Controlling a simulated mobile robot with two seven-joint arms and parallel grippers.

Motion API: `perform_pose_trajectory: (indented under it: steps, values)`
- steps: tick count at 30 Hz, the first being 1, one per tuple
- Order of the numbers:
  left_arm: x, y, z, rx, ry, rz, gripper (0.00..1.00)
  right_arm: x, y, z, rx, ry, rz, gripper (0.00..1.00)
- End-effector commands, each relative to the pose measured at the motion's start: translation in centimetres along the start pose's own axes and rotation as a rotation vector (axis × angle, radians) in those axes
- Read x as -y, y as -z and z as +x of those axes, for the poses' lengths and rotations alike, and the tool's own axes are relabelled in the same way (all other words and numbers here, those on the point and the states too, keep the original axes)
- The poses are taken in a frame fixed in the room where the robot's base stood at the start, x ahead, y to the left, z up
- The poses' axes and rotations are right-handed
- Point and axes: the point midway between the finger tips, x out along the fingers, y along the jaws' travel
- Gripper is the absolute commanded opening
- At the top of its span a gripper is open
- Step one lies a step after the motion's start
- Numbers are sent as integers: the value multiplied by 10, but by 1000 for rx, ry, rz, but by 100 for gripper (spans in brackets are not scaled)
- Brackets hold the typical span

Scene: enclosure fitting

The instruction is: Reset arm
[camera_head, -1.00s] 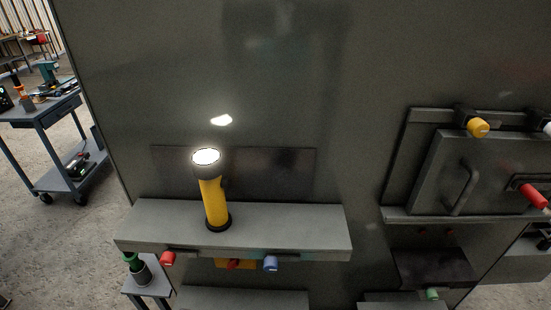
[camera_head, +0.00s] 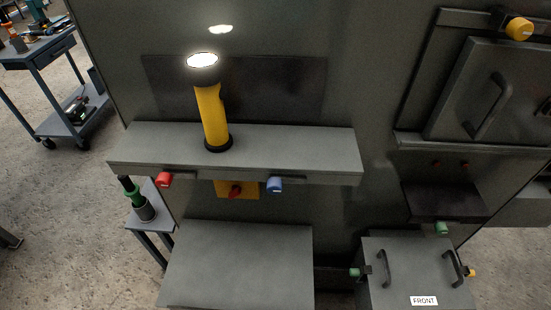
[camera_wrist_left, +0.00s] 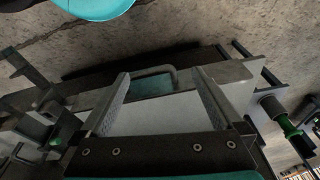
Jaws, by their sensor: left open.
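My left gripper (camera_wrist_left: 160,82) shows only in the left wrist view. Its two fingers are spread wide with nothing gripped between them. Past the fingertips is a grey bar-shaped handle (camera_wrist_left: 172,76) on a grey surface; I cannot tell the gap to it. Neither arm shows in the head view, and my right gripper is in no frame.
A yellow flashlight (camera_head: 212,115) stands lit and upright on a grey shelf (camera_head: 300,145). Below are a grey panel (camera_head: 240,262) and a box lid labelled FRONT (camera_head: 415,275) with two handles. A door with a handle (camera_head: 500,95) is at right. A blue cart (camera_head: 50,90) stands at left.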

Motion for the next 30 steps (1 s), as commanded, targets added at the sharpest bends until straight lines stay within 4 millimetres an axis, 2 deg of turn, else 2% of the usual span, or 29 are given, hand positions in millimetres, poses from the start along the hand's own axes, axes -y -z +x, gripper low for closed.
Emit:
perform_pose_trajectory:
  steps: [1, 6, 12, 15, 18, 22, 30]
  values:
    - [-1, -16, 28, 16, -2, 2, 100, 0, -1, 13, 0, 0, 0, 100]
    - [-4, -61, 89, 45, -5, 8, 100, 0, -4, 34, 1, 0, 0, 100]
    - [-7, -122, 148, 78, -9, 16, 100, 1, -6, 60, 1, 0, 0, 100]
    - [-8, -152, 169, 93, -10, 20, 100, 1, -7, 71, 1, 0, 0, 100]
    - [-8, -176, 184, 104, -11, 23, 100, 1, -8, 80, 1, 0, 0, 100]
    - [-8, -197, 193, 114, -11, 27, 100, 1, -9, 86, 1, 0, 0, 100]
    - [-8, -199, 194, 115, -11, 27, 100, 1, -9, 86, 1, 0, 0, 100]
